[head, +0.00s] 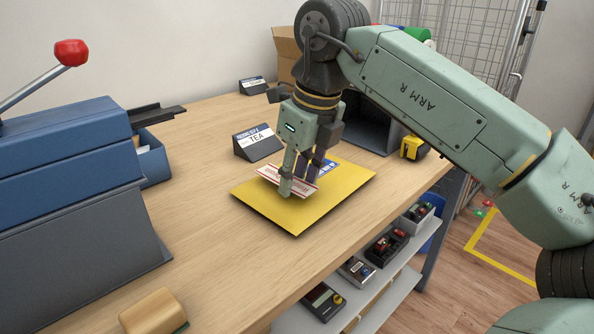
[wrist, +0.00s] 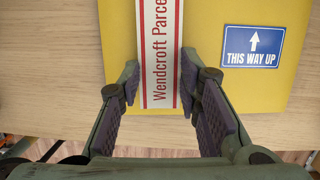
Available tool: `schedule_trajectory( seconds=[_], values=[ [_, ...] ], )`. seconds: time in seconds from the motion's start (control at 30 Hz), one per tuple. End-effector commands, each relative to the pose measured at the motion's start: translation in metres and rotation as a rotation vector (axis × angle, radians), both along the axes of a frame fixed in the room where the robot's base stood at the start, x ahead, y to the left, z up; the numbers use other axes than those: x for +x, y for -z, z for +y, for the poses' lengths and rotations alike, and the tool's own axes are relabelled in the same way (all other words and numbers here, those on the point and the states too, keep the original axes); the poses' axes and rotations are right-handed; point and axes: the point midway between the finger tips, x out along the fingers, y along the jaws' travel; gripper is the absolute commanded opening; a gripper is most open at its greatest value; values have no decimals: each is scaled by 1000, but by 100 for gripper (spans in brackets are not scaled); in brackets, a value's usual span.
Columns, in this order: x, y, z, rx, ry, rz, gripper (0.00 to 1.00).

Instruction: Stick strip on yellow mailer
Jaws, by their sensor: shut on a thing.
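The yellow mailer (head: 297,222) lies flat on the counter in the head view, and it fills much of the wrist view (wrist: 205,30). A white strip with red edges (head: 298,185) and the red print "Wendcroft Parce..." shows between my fingers in the wrist view (wrist: 159,60). My gripper (head: 296,190) points down over the mailer and is shut on the strip. The strip looks tilted in the head view. I cannot tell whether its underside touches the mailer. A blue "THIS WAY UP" label (wrist: 250,46) is on the mailer, right of the strip.
A blue machine with a red-knobbed lever (head: 70,53) stands at left. A yellow tape measure (head: 413,148) sits at right.

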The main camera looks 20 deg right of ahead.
Motion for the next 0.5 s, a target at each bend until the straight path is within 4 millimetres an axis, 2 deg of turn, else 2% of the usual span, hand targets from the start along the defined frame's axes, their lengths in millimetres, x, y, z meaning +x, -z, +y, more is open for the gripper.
schedule_trajectory(
  seconds=[0.27, 0.3, 0.5],
  values=[
    [0, 1, 0, 0, 1, 0, 22],
    [0, 1, 0, 1, 1, -1, 33],
    [0, 1, 0, 1, 1, -1, 47]
  ],
)
